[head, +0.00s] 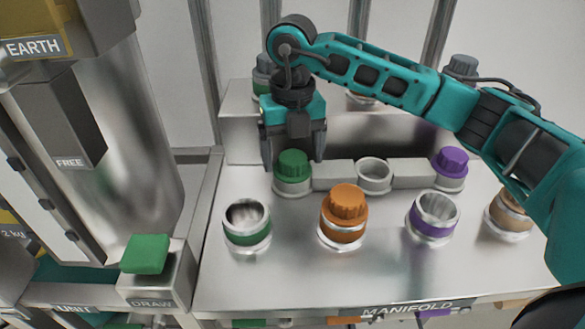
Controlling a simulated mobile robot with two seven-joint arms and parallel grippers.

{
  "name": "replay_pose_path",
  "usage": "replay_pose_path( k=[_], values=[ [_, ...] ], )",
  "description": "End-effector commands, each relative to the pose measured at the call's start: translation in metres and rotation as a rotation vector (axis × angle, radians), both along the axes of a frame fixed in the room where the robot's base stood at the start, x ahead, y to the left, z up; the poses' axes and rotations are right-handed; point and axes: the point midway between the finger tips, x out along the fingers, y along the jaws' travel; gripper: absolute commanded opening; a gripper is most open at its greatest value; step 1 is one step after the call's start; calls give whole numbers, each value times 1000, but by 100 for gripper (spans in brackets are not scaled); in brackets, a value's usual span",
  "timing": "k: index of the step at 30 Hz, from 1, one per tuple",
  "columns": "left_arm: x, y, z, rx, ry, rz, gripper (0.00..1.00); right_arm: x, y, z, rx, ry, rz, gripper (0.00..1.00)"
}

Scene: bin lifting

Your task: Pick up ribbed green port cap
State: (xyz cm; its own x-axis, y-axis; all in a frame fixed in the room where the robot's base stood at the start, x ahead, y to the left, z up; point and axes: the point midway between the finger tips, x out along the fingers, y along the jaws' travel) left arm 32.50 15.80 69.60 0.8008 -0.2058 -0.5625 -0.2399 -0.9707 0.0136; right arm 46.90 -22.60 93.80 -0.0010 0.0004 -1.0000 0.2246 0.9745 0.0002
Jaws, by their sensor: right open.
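The ribbed green port cap (293,166) sits on a metal port in the middle row of the manifold (290,275). My right gripper (294,160) points down with its two fingers apart, one on each side of the cap's top as seen from the head. The fingers look open and empty. I cannot tell whether they touch the cap or hang just above or behind it. My left gripper is not in view.
An open green-banded port (247,223) stands in front. An orange cap (345,208), an open purple-banded port (433,215) and a purple cap (450,161) stand to the right. A green block (146,253) is on the DRAW box at left.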

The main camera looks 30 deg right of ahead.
Motion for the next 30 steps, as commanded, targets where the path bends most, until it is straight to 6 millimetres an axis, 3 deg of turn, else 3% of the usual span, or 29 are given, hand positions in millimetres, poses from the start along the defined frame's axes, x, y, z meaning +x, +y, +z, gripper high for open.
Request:
replay_pose_path(
  k=[7,30],
  values=[
    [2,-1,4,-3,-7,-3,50,0,0,-4,-1,-1,0,86],
    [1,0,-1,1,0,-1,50,0,0,-4,0,-2,1,14]
  ],
)
